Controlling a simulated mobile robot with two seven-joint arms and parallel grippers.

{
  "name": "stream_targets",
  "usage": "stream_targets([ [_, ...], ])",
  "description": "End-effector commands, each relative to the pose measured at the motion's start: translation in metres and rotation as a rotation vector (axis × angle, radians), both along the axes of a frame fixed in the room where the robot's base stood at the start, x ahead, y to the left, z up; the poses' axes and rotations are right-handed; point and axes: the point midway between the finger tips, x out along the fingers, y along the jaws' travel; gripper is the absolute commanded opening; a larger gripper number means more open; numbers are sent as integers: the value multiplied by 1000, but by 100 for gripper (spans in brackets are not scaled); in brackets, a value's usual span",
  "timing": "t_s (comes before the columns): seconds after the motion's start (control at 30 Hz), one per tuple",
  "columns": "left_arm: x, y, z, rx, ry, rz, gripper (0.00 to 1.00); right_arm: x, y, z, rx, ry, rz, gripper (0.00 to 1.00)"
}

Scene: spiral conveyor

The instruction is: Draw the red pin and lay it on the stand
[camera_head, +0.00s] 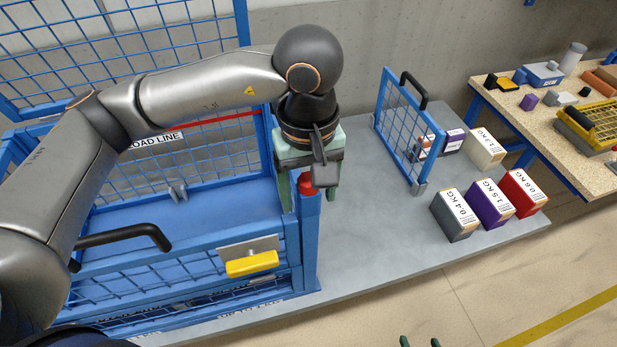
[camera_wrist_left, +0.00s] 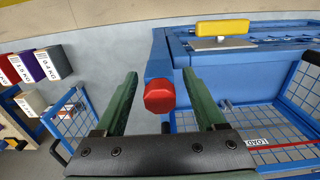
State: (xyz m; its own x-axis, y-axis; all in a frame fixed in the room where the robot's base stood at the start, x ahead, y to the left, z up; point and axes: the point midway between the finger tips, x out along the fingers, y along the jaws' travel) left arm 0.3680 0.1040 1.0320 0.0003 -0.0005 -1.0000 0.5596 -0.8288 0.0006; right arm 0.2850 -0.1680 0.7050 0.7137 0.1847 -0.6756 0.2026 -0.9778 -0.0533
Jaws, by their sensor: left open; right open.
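The red pin (camera_head: 306,185) has a red head and sits at the top of a blue corner post (camera_head: 311,235) of the cage. In the left wrist view the pin head (camera_wrist_left: 159,96) lies between the two green fingers. My left gripper (camera_head: 308,202) points down over the post, open, with one finger on each side of the pin; I cannot tell whether they touch it. My right gripper (camera_head: 420,342) shows only its green fingertips at the bottom edge, apart and empty. I cannot tell for sure which thing is the stand.
The blue mesh cage (camera_head: 190,215) has a yellow handle (camera_head: 252,264) at its front. A blue mesh gate (camera_head: 405,130) with a black handle stands on the grey platform (camera_head: 385,240). Several labelled weight boxes (camera_head: 489,204) are to the right. A cluttered workbench (camera_head: 520,115) stands behind.

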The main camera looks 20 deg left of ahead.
Motion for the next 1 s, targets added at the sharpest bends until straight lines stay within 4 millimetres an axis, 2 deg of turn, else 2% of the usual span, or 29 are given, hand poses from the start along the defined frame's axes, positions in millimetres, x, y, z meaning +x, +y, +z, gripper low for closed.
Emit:
stream_targets([
  [0.23, 0, 0, -1, 0, 0, 0, 70, 1, 0, 0, 0, -2, 0, 72],
  [0.87, 0, 0, 0, 1, 1, 0, 0, 1, 0, 0, 0, -2, 0, 72],
  [0.97, 0, 0, 0, 1, 1, 0, 0, 1, 0, 1, 0, -2, 0, 72],
  [1.0, 0, 0, 0, 1, 1, 0, 39, 1, 0, 1, 0, -2, 0, 72],
])
